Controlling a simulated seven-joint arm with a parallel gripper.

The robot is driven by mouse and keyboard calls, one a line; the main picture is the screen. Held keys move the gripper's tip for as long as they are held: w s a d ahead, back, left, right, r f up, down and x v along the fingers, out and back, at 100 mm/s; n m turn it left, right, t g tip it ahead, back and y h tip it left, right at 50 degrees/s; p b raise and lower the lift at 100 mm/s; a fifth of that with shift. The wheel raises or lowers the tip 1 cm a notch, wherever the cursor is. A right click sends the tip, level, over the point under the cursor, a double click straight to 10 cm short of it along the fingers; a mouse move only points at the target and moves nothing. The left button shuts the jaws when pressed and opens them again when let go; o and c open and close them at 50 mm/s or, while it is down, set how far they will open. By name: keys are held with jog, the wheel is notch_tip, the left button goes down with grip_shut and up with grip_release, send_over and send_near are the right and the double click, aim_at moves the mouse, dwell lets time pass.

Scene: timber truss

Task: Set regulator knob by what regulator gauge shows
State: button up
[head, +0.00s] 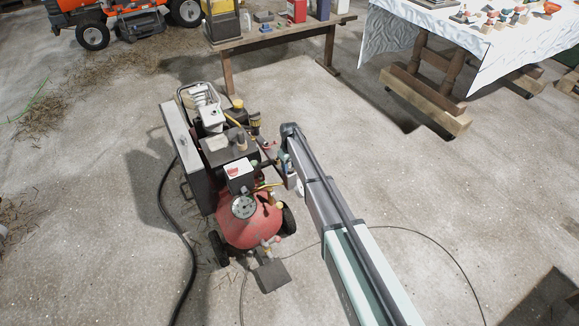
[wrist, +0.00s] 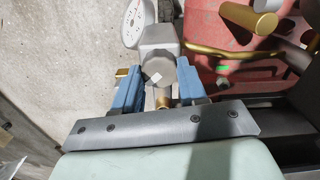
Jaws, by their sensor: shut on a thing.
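In the wrist view, my gripper (wrist: 161,80) has its blue fingers on either side of a grey round knob (wrist: 165,68) with a small white mark, and is shut on it. The knob sits on a pale grey regulator body (wrist: 158,35). A white-faced gauge (wrist: 133,22) stands just beyond it, cut by the top edge. Its dial is seen at a slant, and I cannot read it. In the head view, my arm reaches to the right side of a red compressor (head: 250,226); the knob cannot be made out there.
A round dial (head: 244,206) is on the red tank, too small to read. Brass pipe (wrist: 230,53) and a brass fitting (wrist: 250,18) lie close right of my fingers. A black hose (head: 188,240) runs along the floor. A wooden bench (head: 270,35) stands behind.

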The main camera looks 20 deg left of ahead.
jog(key=shift+m, duration=0.3)
jog(key=m, duration=0.5)
jog(key=shift+m, duration=0.4)
jog(key=m, duration=0.6)
jog(key=shift+d, duration=0.1)
jog(key=m, duration=0.6)
jog(key=shift+m, duration=0.3)
jog(key=m, duration=0.6)
jog(key=shift+m, duration=0.4)
jog(key=o, duration=1.1)
jog(key=shift+c, duration=0.2)
